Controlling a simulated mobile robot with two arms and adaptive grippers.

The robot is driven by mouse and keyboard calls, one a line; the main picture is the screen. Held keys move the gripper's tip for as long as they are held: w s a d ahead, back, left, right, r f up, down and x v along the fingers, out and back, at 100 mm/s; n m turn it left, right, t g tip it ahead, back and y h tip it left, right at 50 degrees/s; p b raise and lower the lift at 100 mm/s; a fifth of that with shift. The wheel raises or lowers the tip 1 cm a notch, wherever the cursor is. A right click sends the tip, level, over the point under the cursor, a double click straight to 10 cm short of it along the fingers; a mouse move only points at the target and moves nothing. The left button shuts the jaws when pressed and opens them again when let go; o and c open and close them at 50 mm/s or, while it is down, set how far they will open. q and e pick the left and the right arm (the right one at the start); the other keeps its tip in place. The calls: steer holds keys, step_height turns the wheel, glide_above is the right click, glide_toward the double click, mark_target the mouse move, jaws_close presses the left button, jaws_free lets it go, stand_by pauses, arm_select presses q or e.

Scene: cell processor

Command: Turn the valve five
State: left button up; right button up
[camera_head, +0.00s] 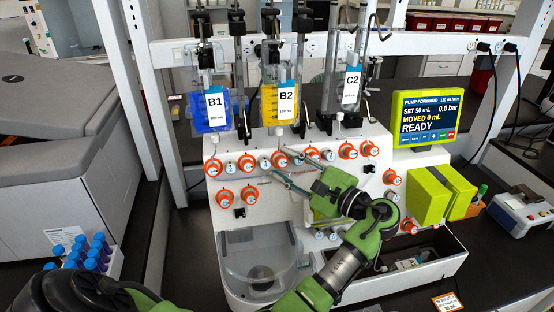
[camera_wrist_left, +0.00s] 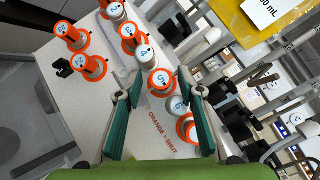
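The valves are white numbered knobs, several with orange collars, on the front panel of the white cell processor (camera_head: 375,170). In the left wrist view, a knob whose label looks like a 5 (camera_wrist_left: 162,81), with an orange collar, sits between and just beyond my left fingertips. My left gripper (camera_wrist_left: 160,86) is open, with a finger on each side of that knob. I cannot tell whether either finger touches it. In the head view my left gripper (camera_head: 277,162) reaches the upper valve row from the right, its fingers apart. My right gripper is not in view.
Bags B1 (camera_head: 212,112), B2 (camera_head: 270,108) and C2 (camera_head: 350,86) hang above the valve row. Neighbouring knobs (camera_wrist_left: 145,54) stand close to the fingers. A pump screen (camera_head: 428,118) reads READY. A clear round chamber (camera_head: 260,265) sits at the lower front.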

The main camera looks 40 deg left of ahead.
arm_select(q)
steer(key=shift+d, duration=0.15)
steer(key=shift+d+r, duration=0.1)
